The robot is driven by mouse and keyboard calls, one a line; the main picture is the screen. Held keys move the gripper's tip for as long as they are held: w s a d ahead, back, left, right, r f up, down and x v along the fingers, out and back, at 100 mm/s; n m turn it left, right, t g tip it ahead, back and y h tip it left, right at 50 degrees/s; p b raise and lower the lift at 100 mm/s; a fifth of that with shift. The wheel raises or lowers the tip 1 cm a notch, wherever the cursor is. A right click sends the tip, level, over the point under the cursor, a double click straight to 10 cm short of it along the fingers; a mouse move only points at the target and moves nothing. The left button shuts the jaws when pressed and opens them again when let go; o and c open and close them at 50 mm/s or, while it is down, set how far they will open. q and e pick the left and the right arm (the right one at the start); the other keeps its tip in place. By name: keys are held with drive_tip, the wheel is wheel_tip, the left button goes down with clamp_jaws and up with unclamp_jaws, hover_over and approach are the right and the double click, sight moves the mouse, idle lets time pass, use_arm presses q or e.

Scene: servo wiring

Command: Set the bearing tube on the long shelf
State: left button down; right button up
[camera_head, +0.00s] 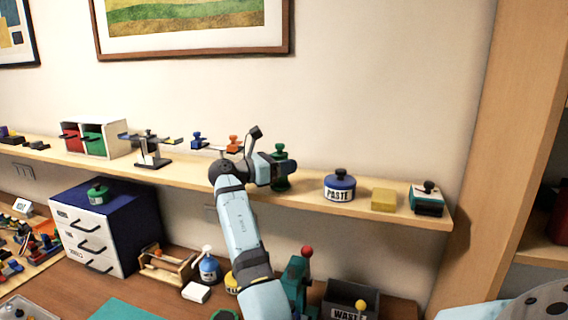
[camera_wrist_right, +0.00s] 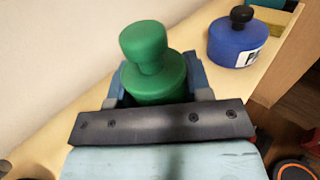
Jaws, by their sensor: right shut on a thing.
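A green tube-like container with a round knob on top (camera_head: 281,160), which I take for the bearing tube, is at the long wooden shelf (camera_head: 318,203). My right gripper (camera_head: 277,172) is shut on it. In the right wrist view the green tube (camera_wrist_right: 155,72) stands upright between the fingers of my right gripper (camera_wrist_right: 155,88). The long shelf (camera_wrist_right: 213,72) shows behind and below it. The fingers hide the tube's base, so I cannot tell whether it touches the shelf. My left gripper is not in view.
On the shelf to the right are a blue paste jar (camera_head: 340,187), a yellow block (camera_head: 384,200) and a dark green box (camera_head: 427,199). A blue cabinet (camera_head: 107,228) stands on the bench below.

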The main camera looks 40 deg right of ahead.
drive_tip(key=shift+f, duration=0.1)
drive_tip(key=o, duration=1)
drive_tip(key=shift+c, duration=0.2)
drive_tip(key=shift+a, duration=0.2)
drive_tip(key=b+v, duration=0.2)
drive_tip(key=v, duration=0.9)
drive_tip(key=shift+a+b, duration=0.3)
drive_tip(key=shift+w, duration=0.1)
